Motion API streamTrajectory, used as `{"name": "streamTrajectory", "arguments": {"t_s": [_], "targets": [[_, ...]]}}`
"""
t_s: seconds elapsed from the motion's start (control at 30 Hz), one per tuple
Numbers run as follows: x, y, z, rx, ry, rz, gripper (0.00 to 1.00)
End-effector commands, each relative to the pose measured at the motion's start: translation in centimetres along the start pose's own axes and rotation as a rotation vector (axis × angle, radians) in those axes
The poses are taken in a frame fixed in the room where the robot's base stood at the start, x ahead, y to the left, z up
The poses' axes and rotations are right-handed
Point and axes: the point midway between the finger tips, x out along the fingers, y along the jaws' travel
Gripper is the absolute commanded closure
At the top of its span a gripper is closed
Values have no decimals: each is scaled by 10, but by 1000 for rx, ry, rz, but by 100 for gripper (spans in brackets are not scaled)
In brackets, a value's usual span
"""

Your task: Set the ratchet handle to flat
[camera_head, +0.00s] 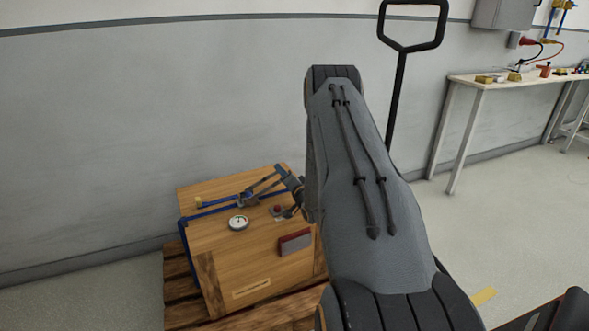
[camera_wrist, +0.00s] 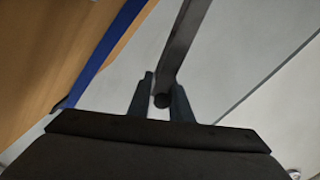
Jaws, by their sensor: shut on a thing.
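The ratchet (camera_head: 246,198) sits on the blue strap (camera_head: 217,209) across the top of the wooden crate (camera_head: 205,238). Its grey handle (camera_head: 263,182) slopes up from the crate top toward the right, raised and not flat. My gripper (camera_head: 292,184) is at the upper end of the handle, partly hidden by my own arm. In the wrist view my gripper (camera_wrist: 162,88) has its two fingers on either side of the dark handle bar (camera_wrist: 184,38), shut on it near its rounded end. The blue strap (camera_wrist: 103,50) also shows along the crate's edge there.
A round gauge (camera_head: 238,223), a small red-topped part (camera_head: 277,210) and a red-and-grey block (camera_head: 295,242) are on the crate. The crate stands on a wooden pallet (camera_head: 176,290), close to the grey wall. A workbench (camera_head: 480,84) stands at the right.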

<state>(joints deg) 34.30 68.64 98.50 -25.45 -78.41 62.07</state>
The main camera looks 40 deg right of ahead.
Motion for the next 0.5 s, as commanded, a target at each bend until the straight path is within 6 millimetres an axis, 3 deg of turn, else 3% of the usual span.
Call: {"name": "streamTrajectory", "arguments": {"t_s": [0.2,0.5], "targets": [[3,3,14,-3,-16,-7,100],[4,4,16,-5,-18,-9,100]]}}
